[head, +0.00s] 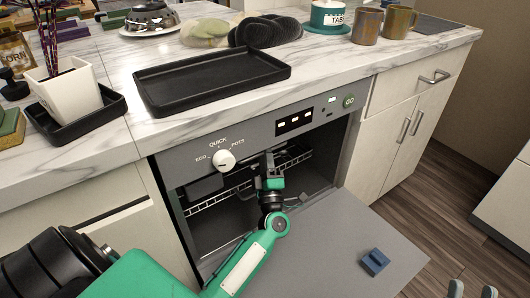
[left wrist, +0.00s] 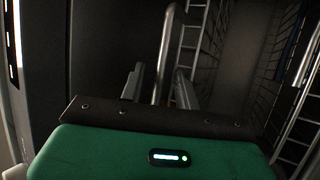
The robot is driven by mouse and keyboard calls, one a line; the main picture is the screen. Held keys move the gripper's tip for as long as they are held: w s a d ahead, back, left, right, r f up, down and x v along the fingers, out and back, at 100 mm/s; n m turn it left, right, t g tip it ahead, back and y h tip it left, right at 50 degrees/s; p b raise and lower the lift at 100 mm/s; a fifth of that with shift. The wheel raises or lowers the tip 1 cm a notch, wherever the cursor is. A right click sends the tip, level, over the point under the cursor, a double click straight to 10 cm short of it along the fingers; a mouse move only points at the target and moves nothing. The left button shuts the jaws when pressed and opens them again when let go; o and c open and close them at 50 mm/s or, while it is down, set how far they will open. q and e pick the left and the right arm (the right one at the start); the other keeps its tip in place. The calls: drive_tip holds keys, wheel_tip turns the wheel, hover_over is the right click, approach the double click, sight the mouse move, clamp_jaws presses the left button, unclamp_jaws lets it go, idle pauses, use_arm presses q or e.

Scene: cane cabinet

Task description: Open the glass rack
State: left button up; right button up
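The glass rack (head: 225,193) is a wire rack high inside the open dishwasher, seen under its control panel. My left arm reaches into the opening, and my left gripper (head: 270,167) is at the rack's front edge, partly hiding it. In the left wrist view the left gripper (left wrist: 158,83) has its fingers apart, with a pale rack bar (left wrist: 166,45) running between them. I cannot tell whether the fingers touch it. My right gripper (head: 472,290) is at the bottom right corner, fingers apart and empty, away from the rack.
The dishwasher door (head: 325,245) is folded down, with a small blue block (head: 374,262) on it. The marble counter above holds a black tray (head: 215,78), a white pot (head: 75,88) and mugs (head: 367,26). Cabinets (head: 395,130) flank the dishwasher. Wood floor (head: 450,190) is free at right.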

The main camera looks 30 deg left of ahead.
use_arm(q)
drive_tip(key=shift+x, duration=0.75)
clamp_jaws()
